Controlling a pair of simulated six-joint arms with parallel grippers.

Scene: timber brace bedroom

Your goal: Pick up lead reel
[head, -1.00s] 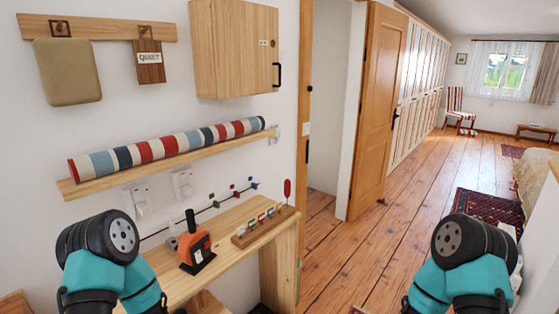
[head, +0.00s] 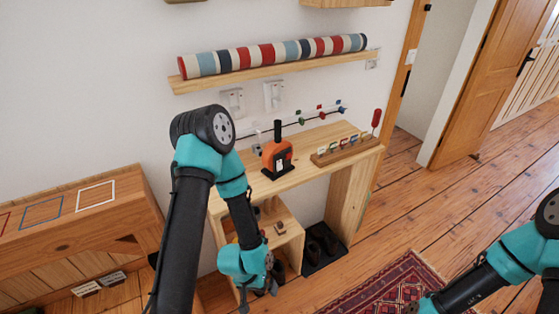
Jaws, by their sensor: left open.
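An orange-and-black upright device with a black stem (head: 277,156), apparently the lead reel, stands on the wooden bench top (head: 318,147). Nothing holds it. My left arm reaches down in front of the bench's left part. My left gripper (head: 262,287) is low, below the bench top and well below the reel, near the open shelf. It is open, with no object visible in it; its fingers are small and dark. My right arm comes in at the lower right, and its gripper end is at the bottom edge, too cut off to judge.
A wooden rack with coloured tags (head: 343,150) and a red-handled tool (head: 376,118) are right of the reel. A striped roll (head: 275,54) lies on the wall shelf above. A wooden cabinet (head: 75,215) stands left. A patterned rug (head: 400,280) lies on the floor.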

